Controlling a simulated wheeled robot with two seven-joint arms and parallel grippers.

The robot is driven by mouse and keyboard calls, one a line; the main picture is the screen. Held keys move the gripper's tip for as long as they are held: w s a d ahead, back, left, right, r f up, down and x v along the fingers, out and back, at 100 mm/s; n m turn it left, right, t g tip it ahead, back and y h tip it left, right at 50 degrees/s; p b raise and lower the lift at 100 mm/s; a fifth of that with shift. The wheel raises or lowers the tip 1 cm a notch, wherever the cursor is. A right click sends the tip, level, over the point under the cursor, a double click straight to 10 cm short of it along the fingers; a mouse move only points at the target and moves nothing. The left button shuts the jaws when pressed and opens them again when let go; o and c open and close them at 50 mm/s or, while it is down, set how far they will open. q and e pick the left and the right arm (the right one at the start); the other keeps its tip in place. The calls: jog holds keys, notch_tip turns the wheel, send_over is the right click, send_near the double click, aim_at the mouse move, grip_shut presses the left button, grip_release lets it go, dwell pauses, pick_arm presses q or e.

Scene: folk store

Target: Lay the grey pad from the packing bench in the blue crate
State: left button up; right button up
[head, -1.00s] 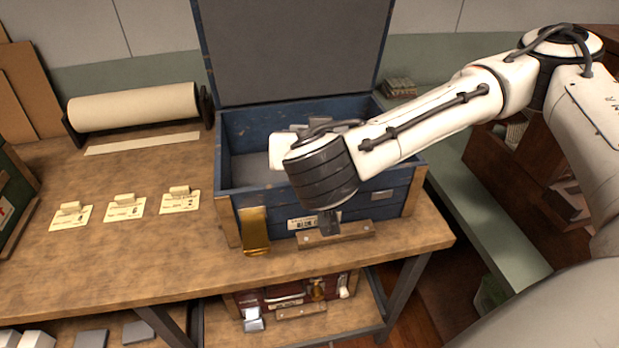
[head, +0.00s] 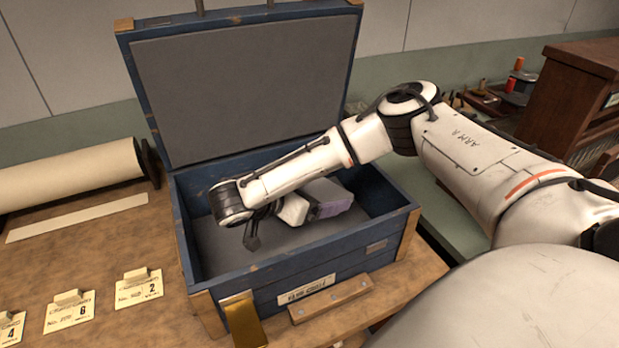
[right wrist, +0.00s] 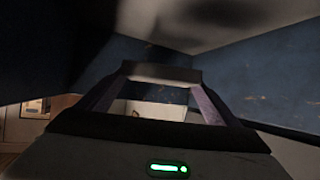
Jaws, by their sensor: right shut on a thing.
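The blue crate (head: 345,257) stands on the packing bench (head: 105,285) with its lid (head: 245,85) raised and grey lining inside. My right arm reaches over it from the right, and my right gripper (head: 337,204) is inside the crate, toward its right end. It is shut on the grey pad (head: 328,191), partly hidden by the gripper. In the right wrist view the pad (right wrist: 160,73) spans the fingertips, with the blue crate walls around it. I cannot tell whether the pad touches the crate floor (head: 215,245). My left gripper is out of view.
Number cards (head: 138,288) lie on the bench left of the crate. A paper roll (head: 70,182) stands at the back left. A brass clasp (head: 243,320) hangs on the crate front. A wooden cabinet (head: 560,95) stands at the right, beyond a green ledge (head: 450,215).

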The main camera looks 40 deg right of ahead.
jog(key=shift+f, duration=3.2)
jog(key=o, duration=0.9)
jog(key=shift+r, duration=0.35)
jog(key=shift+v, duration=3.9)
jog(key=shift+d+r, duration=0.1)
jog(key=shift+r, duration=0.05)
